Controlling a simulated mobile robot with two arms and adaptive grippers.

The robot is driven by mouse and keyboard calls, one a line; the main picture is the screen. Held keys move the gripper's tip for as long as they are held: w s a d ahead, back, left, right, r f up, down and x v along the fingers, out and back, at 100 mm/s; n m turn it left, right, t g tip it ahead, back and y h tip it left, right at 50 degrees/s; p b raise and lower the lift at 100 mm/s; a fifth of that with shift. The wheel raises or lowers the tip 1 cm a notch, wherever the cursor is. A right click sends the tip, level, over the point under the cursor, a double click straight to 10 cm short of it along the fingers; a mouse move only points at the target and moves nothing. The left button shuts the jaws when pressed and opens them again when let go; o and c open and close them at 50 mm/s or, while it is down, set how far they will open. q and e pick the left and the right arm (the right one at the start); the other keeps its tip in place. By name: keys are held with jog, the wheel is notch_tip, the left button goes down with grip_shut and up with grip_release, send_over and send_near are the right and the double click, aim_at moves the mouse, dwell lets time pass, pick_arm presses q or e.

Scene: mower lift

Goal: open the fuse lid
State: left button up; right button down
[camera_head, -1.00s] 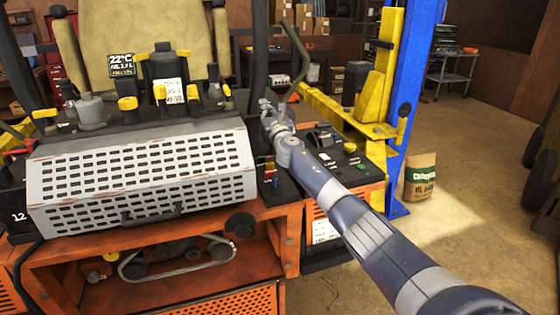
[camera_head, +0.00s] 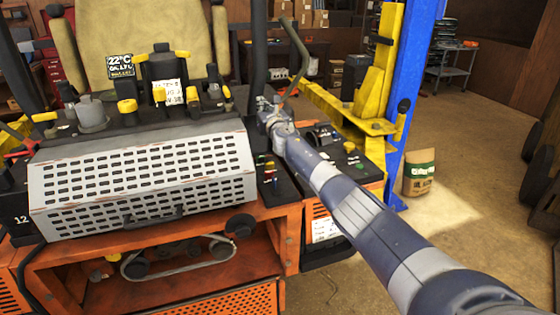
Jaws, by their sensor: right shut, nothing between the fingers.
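The machine's black side panel (camera_head: 277,186) carries a small cluster of red, green and yellow parts (camera_head: 266,163) that look like fuses. I cannot make out a separate fuse lid for certain at this size. My right arm reaches in from the lower right across the panel. My right gripper (camera_head: 264,108) is shut and empty at the panel's far end, beyond the coloured parts and by the black upright post. Its fingertips are small and hard to separate from the dark background, and the wrist hides part of the panel. My left gripper is not in view.
A perforated grey cover (camera_head: 145,178) with a black handle fills the left front of the orange machine (camera_head: 290,240). A bent lever (camera_head: 296,52) rises beside my wrist. A yellow and blue lift post (camera_head: 408,100) and a paper sack (camera_head: 419,172) stand at right.

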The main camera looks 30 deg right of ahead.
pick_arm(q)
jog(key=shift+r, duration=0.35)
pick_arm(e)
jog(key=shift+w, duration=0.35)
pick_arm(q)
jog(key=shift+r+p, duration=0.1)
jog(key=shift+p, duration=0.25)
pick_arm(e)
jog(key=shift+d, duration=0.1)
